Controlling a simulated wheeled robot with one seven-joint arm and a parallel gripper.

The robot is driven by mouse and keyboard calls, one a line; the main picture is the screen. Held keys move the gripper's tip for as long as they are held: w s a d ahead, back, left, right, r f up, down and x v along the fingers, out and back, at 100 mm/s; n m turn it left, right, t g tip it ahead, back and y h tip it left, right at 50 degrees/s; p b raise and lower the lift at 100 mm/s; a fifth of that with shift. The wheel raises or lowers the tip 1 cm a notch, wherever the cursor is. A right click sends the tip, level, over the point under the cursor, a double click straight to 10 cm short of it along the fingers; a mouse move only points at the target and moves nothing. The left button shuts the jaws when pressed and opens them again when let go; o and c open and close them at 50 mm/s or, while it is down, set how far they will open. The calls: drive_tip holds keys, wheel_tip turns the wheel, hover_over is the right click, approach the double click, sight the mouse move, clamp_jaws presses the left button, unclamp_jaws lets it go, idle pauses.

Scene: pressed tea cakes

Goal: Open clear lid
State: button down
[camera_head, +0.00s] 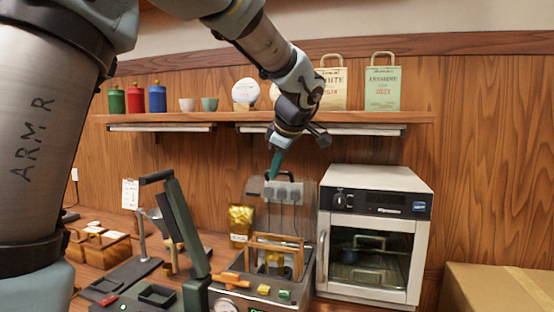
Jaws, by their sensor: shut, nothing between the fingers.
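A see-through panel, which looks like the clear lid (258,191), stands roughly upright at the back of a steel machine (238,292). Wall sockets and cords show around or through it, so its outline is hard to read. A dark handle-like part sits at its top edge. My gripper (275,175) points down with its teal fingers shut and empty, right at this top edge. I cannot tell whether the fingers touch the lid. A wooden frame (275,239) stands in the open top of the machine.
A white oven (372,240) stands close on the right. A dark lever press (180,225) stands on the left, with a gold pouch (241,222) behind the machine. A wall shelf (350,116) with bags, cups and canisters runs behind my arm. A cardboard box (497,288) is at the lower right.

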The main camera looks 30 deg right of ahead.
sight(281, 183)
drive_tip(key=shift+w+d, duration=0.4)
drive_tip(key=shift+w, duration=0.05)
drive_tip(key=shift+w+d+r+b, duration=0.3)
drive_tip(key=shift+w+d+r, duration=0.05)
drive_tip(key=shift+w+d, duration=0.4)
drive_tip(key=shift+w+d+r+b, duration=0.25)
drive_tip(key=shift+w+d+r, duration=0.05)
drive_tip(key=shift+w+d, duration=0.45)
drive_tip(key=shift+a, duration=0.1)
drive_tip(key=shift+a+r, duration=0.1)
